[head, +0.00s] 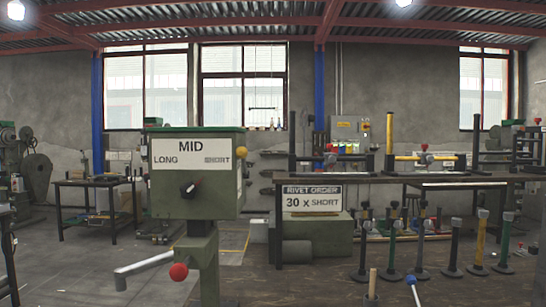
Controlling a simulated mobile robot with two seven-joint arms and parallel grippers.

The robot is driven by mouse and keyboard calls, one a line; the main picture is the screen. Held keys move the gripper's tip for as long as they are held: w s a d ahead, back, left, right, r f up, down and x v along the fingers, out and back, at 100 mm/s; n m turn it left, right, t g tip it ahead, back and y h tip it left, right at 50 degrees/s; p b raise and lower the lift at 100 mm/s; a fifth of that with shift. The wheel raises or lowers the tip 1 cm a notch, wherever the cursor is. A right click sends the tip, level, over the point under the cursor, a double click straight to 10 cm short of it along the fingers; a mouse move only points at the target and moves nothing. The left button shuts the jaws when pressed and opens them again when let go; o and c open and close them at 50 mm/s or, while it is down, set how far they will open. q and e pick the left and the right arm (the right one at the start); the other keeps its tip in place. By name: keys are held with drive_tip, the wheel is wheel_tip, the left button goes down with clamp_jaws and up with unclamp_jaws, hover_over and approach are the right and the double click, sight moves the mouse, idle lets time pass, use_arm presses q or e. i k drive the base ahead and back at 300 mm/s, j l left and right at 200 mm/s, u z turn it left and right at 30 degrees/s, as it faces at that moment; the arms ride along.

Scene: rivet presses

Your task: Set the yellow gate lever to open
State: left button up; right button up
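A green press head (196,205) stands near in the left half of the head view, on a green column. Its white plate (196,155) reads MID, with LONG and SHORT below. A dark selector knob (191,188) is on its front. A small yellow ball (240,152), seemingly the gate lever's end, shows at the head's right edge. Its arm is hidden or too small to see, so I cannot tell its setting. A grey crank (145,268) with a red ball (178,272) is at the column. Neither of my grippers is in view.
A dark workbench (390,178) with clamp-like devices spans the right. A sign (312,198) reads RIVET ORDER 30 x SHORT. Several upright tools stand on the floor at right. A blue-ball lever (410,280) and a wooden handle (372,284) rise at the bottom edge.

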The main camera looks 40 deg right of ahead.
sight(241, 152)
drive_tip(key=z, duration=0.95)
drive_tip(key=i+z, duration=0.3)
drive_tip(key=i, duration=0.2)
